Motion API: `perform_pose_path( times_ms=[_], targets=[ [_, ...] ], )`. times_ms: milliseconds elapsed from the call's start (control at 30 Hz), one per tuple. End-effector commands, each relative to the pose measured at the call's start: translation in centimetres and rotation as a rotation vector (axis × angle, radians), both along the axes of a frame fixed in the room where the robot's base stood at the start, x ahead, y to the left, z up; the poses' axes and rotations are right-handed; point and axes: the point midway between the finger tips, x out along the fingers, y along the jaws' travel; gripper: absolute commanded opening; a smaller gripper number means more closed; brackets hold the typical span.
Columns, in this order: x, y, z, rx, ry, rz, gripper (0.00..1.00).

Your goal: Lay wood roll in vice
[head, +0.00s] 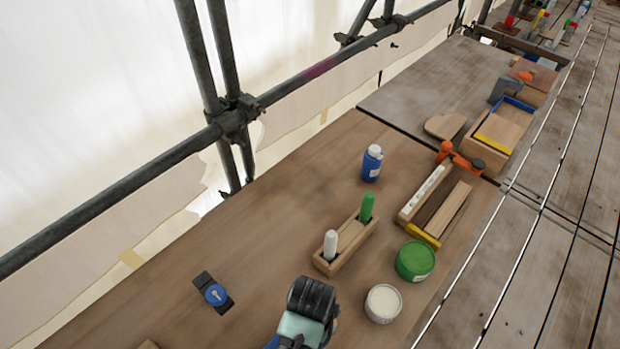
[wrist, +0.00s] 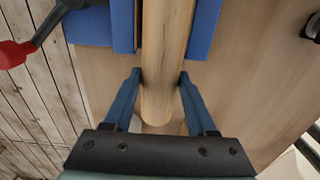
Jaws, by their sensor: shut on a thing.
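My gripper (wrist: 160,82) is shut on the wood roll (wrist: 165,45), a pale round bar, with one blue finger on each side near its lower end. The roll runs up the wrist view between the blue-faced jaws of the vice (wrist: 92,26), with the right jaw (wrist: 204,28) close beside it. I cannot tell whether the roll touches the jaws or rests at the bottom of the gap. In the head view my gripper (head: 305,325) is at the bottom edge; its fingers, the roll and the vice are not clearly seen there.
A red-knobbed handle (wrist: 14,54) sticks out left of the vice. On the bench stand a wooden rack (head: 345,245) with white and green sticks, a white tub (head: 383,303), a green tin (head: 415,261) and a blue bottle (head: 371,163). The bench's left middle is mostly clear.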

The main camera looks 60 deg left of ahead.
Motion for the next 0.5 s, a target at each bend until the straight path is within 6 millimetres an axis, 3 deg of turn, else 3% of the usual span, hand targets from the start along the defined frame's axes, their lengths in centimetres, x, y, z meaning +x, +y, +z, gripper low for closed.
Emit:
perform_pose_path(
  times_ms=[200, 500],
  targets=[
    [-0.1, 0.0, -2.8, -0.002, 0.003, 0.001, 0.0],
    [0.0, 0.0, -3.0, 0.001, 0.0, 0.0, 0.0]
  ],
)
